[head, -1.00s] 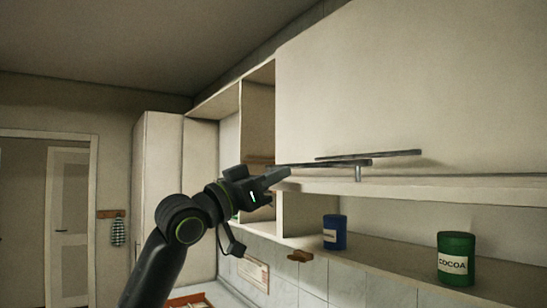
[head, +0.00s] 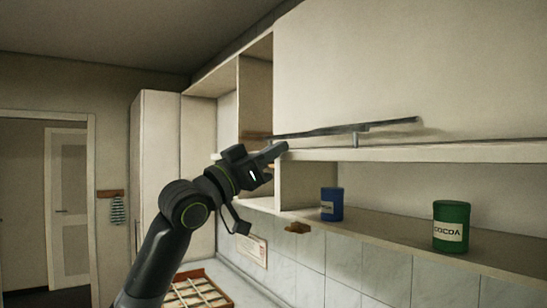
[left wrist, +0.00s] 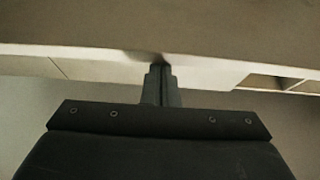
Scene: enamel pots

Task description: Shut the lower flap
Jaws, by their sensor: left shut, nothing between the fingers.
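The lower flap (head: 440,153) shows nearly edge-on as a pale strip, standing open and about level above the tin shelf. A dark bar handle on a short metal post (head: 357,140) stands on top of it. My left gripper (head: 281,148) is shut and empty, at the near left end of the flap. In the left wrist view its closed fingers (left wrist: 160,75) reach a pale edge with a shadow at the tips; I cannot tell whether they touch. My right gripper is out of view.
The large upper flap (head: 400,65) is down above the lower one. A blue tin (head: 331,204) and a green cocoa tin (head: 451,226) stand on the shelf below. Open cubbies (head: 257,95) lie to the left. A wooden divided tray (head: 198,290) sits on the counter.

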